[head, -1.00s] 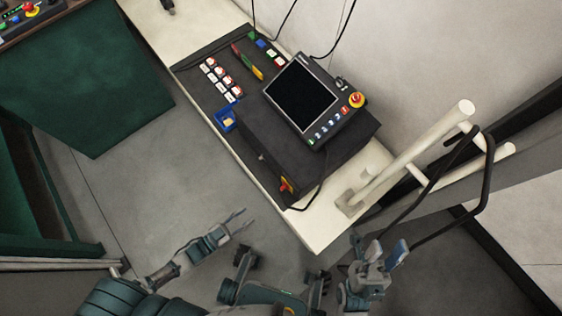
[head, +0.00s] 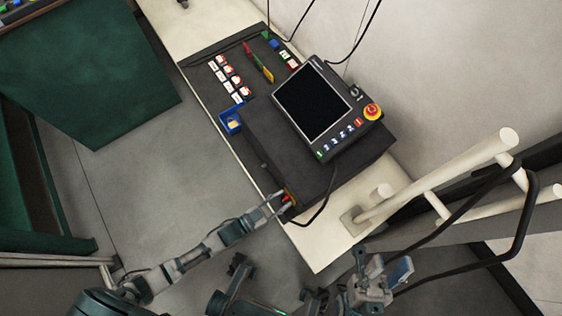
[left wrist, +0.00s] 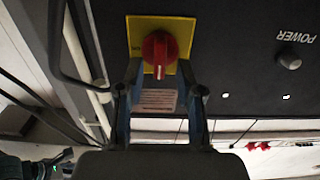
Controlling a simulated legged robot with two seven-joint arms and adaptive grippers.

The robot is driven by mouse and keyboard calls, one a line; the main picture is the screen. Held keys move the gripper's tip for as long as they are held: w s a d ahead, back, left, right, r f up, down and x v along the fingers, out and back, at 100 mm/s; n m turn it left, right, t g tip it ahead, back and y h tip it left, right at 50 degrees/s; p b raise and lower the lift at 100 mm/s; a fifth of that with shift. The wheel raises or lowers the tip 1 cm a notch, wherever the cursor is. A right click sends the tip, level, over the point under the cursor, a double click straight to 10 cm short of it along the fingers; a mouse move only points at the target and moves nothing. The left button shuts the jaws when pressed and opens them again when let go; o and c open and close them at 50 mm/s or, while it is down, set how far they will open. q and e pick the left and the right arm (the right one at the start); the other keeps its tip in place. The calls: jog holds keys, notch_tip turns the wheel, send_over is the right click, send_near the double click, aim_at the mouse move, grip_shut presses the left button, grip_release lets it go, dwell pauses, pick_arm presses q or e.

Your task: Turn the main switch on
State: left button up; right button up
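The main switch is a red rotary knob (left wrist: 159,53) on a yellow plate (left wrist: 180,27), on the end face of a dark box. In the left wrist view its grip bar stands roughly vertical. In the head view the switch (head: 288,199) is small and partly hidden by my fingers. My left gripper (head: 279,203) is at it; in the left wrist view the two fingertips (left wrist: 159,72) are apart, one on each side of the knob's lower part. I cannot tell whether they touch it. My right gripper (head: 383,267) is open and empty, near the bench's front corner.
A pendant screen (head: 312,103) with a red emergency button (head: 372,112) lies on the dark box (head: 265,140). A black cable hangs beside the switch. A black POWER button (left wrist: 289,60) sits right of the knob. White pipe rails (head: 440,180) stand at the right.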

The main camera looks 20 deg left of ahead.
pick_arm(q)
grip_shut()
